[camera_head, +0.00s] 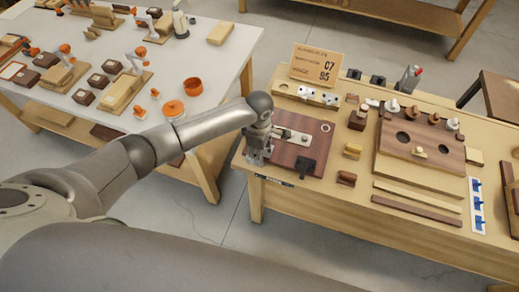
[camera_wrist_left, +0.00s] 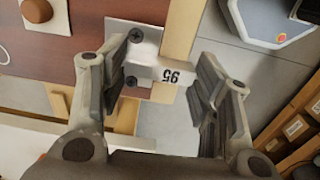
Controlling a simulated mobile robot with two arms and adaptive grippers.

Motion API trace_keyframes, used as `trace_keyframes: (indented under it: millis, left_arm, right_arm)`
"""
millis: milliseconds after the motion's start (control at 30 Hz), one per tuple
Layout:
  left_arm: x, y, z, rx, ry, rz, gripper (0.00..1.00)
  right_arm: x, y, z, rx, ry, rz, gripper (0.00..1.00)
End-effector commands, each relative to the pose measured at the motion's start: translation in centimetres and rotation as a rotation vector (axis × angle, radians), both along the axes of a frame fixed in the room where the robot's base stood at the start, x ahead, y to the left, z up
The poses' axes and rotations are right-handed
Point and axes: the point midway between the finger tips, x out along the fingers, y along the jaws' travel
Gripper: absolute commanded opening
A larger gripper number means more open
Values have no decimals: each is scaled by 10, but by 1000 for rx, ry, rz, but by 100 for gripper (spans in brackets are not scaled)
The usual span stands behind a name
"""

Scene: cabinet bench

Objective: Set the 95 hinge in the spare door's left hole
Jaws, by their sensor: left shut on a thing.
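My left gripper (camera_head: 258,156) points down at the left end of the bench, over the edge of a reddish-brown panel (camera_head: 306,158). In the left wrist view, the pale 95 hinge (camera_wrist_left: 152,58), with two dark screws and a printed 95, lies between the fingers (camera_wrist_left: 168,84), which are shut on it. Its plate overlaps the panel's edge in that view. A brown board with two dark round holes (camera_head: 446,171), apparently the spare door, lies to the right. Its left hole (camera_head: 403,137) looks empty. My right gripper is not in view.
A card reading C7 95 (camera_head: 318,66) stands at the back. Small wooden blocks (camera_head: 352,150) sit between panel and board. A white table (camera_head: 215,60) stands left, across a gap.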

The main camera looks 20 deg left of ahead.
Motion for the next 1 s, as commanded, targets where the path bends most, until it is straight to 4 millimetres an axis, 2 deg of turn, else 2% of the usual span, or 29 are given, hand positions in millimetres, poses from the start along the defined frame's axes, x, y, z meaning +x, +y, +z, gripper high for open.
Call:
trace_keyframes:
  millis: [967, 1000]
  left_arm:
    - [0, 0, -12, -1, 0, -1, 44]
    - [0, 0, -11, -1, -1, -1, 62]
  right_arm:
    - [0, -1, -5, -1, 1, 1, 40]
    - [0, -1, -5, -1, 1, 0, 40]
